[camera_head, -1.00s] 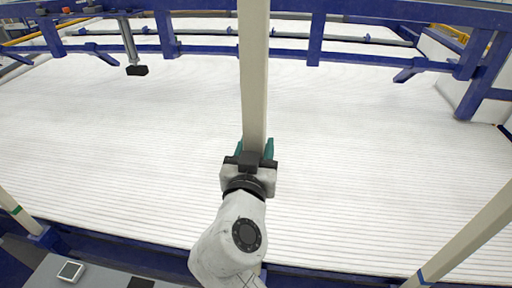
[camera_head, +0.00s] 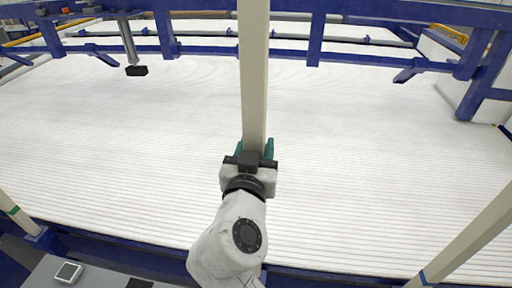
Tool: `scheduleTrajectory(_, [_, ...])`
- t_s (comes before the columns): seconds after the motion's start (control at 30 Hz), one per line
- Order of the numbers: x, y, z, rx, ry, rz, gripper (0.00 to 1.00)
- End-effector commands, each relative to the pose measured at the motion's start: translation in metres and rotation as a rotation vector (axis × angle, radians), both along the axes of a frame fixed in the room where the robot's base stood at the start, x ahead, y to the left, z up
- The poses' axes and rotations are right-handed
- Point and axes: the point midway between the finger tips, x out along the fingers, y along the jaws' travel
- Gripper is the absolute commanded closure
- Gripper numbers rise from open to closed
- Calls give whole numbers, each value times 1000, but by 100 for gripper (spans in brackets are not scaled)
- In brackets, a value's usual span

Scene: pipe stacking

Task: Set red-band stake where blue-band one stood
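My gripper (camera_head: 254,149) is in the middle of the view, with its teal fingers on either side of a long pale stake (camera_head: 254,70). It is shut on this stake, which stands upright and runs out of the top of the picture. No coloured band shows on the held stake; its lower part is hidden behind my gripper and arm. A blue-band stake (camera_head: 468,235) leans across the lower right corner, with its blue band (camera_head: 424,277) near the bottom edge. A green-band stake (camera_head: 16,212) is at the far left, by a blue frame post. No red band is in view.
A wide bed of white pipes (camera_head: 370,150) fills the middle. A blue rail (camera_head: 400,12) with posts crosses the back. A blue beam (camera_head: 120,245) runs along the near edge, with a grey surface carrying a small device (camera_head: 67,271) at lower left.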

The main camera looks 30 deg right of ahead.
Motion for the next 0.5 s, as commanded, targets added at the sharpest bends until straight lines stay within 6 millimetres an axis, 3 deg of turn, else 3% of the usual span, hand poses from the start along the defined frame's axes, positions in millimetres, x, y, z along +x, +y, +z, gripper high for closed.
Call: scheduleTrajectory(0.5, [0,0,-13,0,-5,0,100])
